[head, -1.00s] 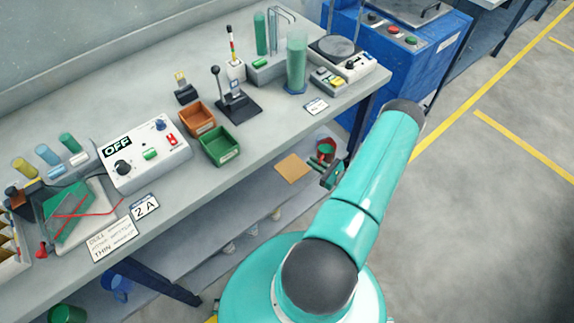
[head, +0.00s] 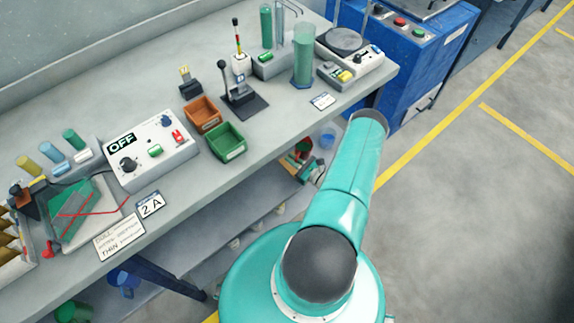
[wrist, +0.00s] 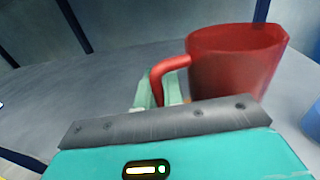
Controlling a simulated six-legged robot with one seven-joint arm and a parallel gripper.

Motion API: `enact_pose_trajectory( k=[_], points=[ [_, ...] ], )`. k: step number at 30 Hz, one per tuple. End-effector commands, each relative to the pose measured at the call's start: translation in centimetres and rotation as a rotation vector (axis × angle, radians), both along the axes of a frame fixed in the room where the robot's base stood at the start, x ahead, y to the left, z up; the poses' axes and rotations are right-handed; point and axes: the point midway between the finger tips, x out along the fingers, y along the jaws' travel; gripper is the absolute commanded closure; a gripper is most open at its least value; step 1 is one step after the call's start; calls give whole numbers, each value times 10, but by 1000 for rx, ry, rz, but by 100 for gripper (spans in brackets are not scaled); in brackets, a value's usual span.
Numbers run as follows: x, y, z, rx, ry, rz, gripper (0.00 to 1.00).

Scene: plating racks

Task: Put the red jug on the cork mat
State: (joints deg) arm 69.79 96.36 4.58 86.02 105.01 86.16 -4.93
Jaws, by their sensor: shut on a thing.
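The red jug (wrist: 235,62) is upright in the wrist view, with its handle (wrist: 167,66) toward my gripper (wrist: 158,92). The gripper's pale green fingers are shut on the handle. In the head view the jug (head: 303,148) is small and partly hidden at the lower shelf, just under the bench's front edge, with my gripper (head: 296,167) beside it. I cannot tell whether the jug's base touches the shelf. The cork mat is not clearly visible; it seems hidden behind the bench edge and my gripper.
A blue cup (head: 327,138) stands right of the jug near the shelf's end. Open floor (head: 470,220) lies to the right.

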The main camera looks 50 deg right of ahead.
Motion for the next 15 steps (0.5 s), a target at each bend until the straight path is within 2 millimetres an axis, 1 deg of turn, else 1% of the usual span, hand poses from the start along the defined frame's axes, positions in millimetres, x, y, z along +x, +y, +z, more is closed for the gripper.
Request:
enact_pose_trajectory(
  k=[1, 3, 7, 9, 12, 15],
  points=[
    [7, 4, -8, 0, -2, 2, 100],
    [13, 5, -15, -2, -2, 2, 100],
    [20, 7, -22, -2, -2, 0, 100],
    [25, 10, -30, -1, -2, 1, 100],
    [24, 9, -45, -1, -1, 0, 100],
    [24, 9, -55, -2, -1, 0, 100]
  ],
)
